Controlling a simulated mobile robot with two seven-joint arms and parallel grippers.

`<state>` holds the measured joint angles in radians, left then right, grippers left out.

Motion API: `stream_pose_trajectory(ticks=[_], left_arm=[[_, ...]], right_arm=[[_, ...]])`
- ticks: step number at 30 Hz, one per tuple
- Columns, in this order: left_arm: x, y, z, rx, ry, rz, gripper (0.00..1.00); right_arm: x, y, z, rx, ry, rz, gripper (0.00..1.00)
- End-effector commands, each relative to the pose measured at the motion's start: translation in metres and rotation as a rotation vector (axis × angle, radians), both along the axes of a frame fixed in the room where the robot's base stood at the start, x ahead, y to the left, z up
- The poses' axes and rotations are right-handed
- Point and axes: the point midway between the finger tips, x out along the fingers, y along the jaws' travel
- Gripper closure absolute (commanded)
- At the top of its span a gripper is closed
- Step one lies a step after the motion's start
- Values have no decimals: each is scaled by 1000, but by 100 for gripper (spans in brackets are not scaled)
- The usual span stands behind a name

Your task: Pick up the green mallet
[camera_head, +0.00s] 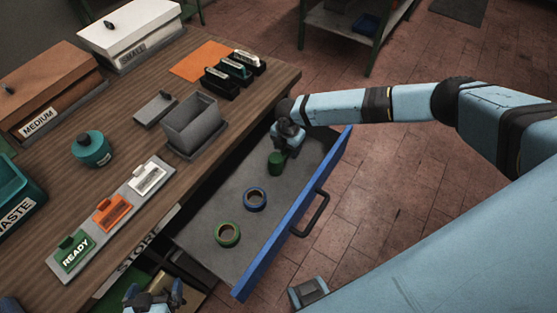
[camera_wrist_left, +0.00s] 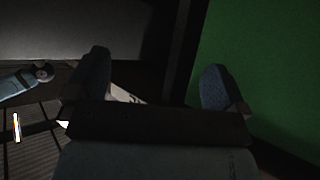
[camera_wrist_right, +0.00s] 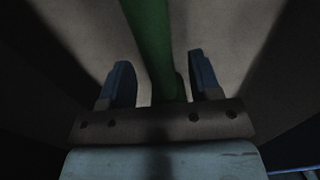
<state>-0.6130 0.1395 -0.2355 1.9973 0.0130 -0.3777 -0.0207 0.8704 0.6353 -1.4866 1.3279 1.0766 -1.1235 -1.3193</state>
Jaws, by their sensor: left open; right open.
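The green mallet (camera_head: 276,162) is in the open blue-fronted drawer (camera_head: 205,208), towards its far end, partly hidden by my right gripper (camera_head: 287,146). In the right wrist view a green bar-shaped part of it (camera_wrist_right: 150,45) runs down between the two blue fingers of my right gripper (camera_wrist_right: 158,80). That gripper is open, with gaps beside the green part. My left gripper (camera_head: 154,292) is open and empty at the bottom edge of the head view, near the front of the workbench. It also shows open in the left wrist view (camera_wrist_left: 157,80).
A blue tape roll (camera_head: 255,199) and a green tape roll (camera_head: 228,235) lie in the drawer. The wooden workbench (camera_head: 135,128) holds a grey bin (camera_head: 193,122), a label tray and boxes. The drawer's blue front, with a dark handle (camera_head: 312,213), sticks out over the tiled floor.

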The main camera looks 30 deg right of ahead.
Motion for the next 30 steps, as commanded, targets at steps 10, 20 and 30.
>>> stream_pose_trajectory(ticks=[10, 20, 30], left_arm=[[-1, 0, -1, 1, 2, 1, 0], [-2, 1, -4, 3, 8, 1, 0], [-1, 1, -3, 2, 6, 1, 0]], right_arm=[[-1, 0, -17, 0, 0, 0, 43], [-1, 0, -17, -1, 1, 0, 99], [0, 0, -12, 1, -1, -1, 99]])
